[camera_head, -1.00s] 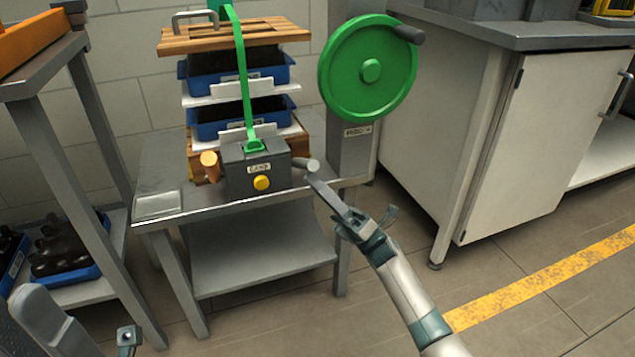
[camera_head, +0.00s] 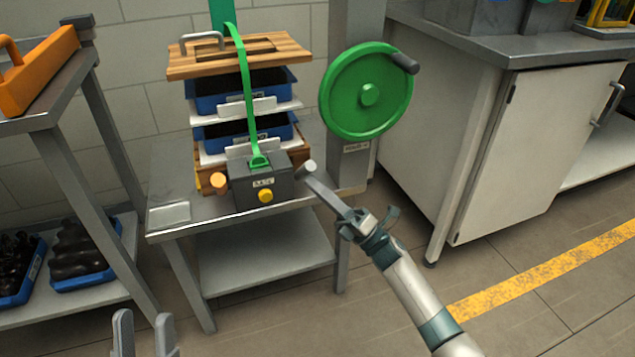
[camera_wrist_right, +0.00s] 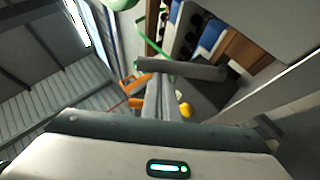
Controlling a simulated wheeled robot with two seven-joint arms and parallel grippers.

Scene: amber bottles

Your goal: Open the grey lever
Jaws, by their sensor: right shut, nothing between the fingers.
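The grey lever (camera_head: 308,167) is a short grey cylinder at the right side of a grey box (camera_head: 279,190) with a label and a yellow button. My right gripper (camera_head: 304,179) is shut, its fingertips at the lever with nothing between them. In the right wrist view the lever (camera_wrist_right: 190,69) lies across the tips of the closed fingers (camera_wrist_right: 160,88); I cannot tell whether they touch. My left gripper (camera_head: 144,320) is at the bottom left, its two fingers apart and empty.
A green strap (camera_head: 245,90) arches over stacked blue trays (camera_head: 222,93) beneath a wooden board (camera_head: 195,68). A green handwheel (camera_head: 345,100) stands right of the box on a post. A metal table (camera_head: 205,211) carries the stack. A white cabinet (camera_head: 530,140) is at right.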

